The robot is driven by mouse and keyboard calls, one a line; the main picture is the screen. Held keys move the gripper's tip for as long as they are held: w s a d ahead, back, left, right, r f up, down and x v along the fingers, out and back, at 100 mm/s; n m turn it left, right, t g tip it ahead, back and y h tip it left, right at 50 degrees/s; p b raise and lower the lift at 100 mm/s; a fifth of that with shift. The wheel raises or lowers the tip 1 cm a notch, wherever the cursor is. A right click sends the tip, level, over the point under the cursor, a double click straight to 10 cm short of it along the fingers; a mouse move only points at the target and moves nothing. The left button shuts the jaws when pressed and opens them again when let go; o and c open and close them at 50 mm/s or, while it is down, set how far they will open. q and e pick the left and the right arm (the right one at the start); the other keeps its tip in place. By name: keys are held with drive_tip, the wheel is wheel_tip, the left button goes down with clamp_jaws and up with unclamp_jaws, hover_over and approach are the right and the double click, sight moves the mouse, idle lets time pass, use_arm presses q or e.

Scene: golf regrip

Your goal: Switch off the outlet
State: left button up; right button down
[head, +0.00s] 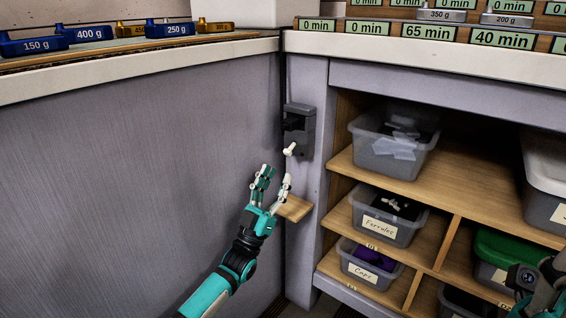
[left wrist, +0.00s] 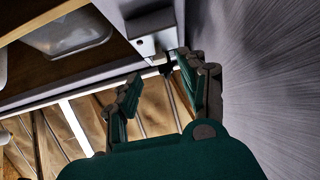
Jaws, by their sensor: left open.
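The outlet is a dark grey box (head: 300,132) fixed to the narrow grey panel at the corner beside the shelves. It has a black part on its front and a small white lever (head: 290,149) at its lower end. In the left wrist view the box (left wrist: 150,28) is at the top centre. My left gripper (head: 275,176) is open and empty just below the lever, fingers pointing up toward it. The fingers also show in the left wrist view (left wrist: 162,78). I cannot tell whether a fingertip touches the lever.
A small wooden ledge (head: 295,208) is behind my left gripper. A grey wall panel (head: 140,170) is on the left. Open shelves on the right hold labelled bins, including a Ferrules bin (head: 388,222). Weights and time signs stand on the countertops. Part of my right arm shows at the lower right.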

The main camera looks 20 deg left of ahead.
use_arm(q)
drive_tip(key=v, duration=0.6)
drive_tip(key=shift+s, duration=0.15)
